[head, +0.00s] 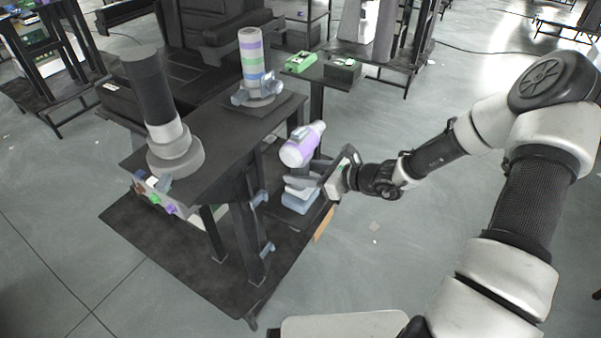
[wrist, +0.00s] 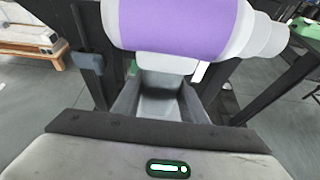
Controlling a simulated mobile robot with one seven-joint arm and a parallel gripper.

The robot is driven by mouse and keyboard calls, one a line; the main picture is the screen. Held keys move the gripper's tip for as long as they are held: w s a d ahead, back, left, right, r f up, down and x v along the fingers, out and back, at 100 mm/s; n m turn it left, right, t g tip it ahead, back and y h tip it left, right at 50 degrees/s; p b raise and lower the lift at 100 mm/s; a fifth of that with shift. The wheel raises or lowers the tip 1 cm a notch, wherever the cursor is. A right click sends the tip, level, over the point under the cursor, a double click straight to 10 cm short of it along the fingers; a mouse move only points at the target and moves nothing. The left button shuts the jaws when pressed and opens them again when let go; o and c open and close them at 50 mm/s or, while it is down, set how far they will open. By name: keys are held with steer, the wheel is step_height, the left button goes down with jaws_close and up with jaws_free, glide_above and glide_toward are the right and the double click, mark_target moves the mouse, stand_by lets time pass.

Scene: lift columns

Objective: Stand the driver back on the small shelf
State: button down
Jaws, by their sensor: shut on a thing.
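The driver (head: 302,145) has a white and purple barrel and a pale handle. My gripper (head: 303,181) is shut on the handle below the barrel, and the driver is held in the air beside the dark table. In the wrist view the barrel (wrist: 180,25) spans the top, with its stepped nose at the right; the handle drops between my fingers (wrist: 158,100). Pale and blue-grey blocks (head: 300,198) show just below the fingers; I cannot tell whether they belong to the driver. A small dark shelf (head: 312,74) stands beyond the table, apart from the driver.
The dark table (head: 215,165) carries two upright columns, one grey and black (head: 152,95), one striped (head: 251,55). Table legs stand close left of my gripper. Open floor (head: 400,230) lies to the right.

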steer(key=c, duration=1.1)
jaws_free()
steer(key=shift+f, duration=0.1)
steer(key=shift+d+r, duration=0.15)
steer(key=shift+r, duration=0.1)
steer(key=p+v, duration=0.3)
steer(key=v, duration=0.8)
steer(key=shift+s+d, duration=0.2)
steer(key=shift+s, duration=0.1)
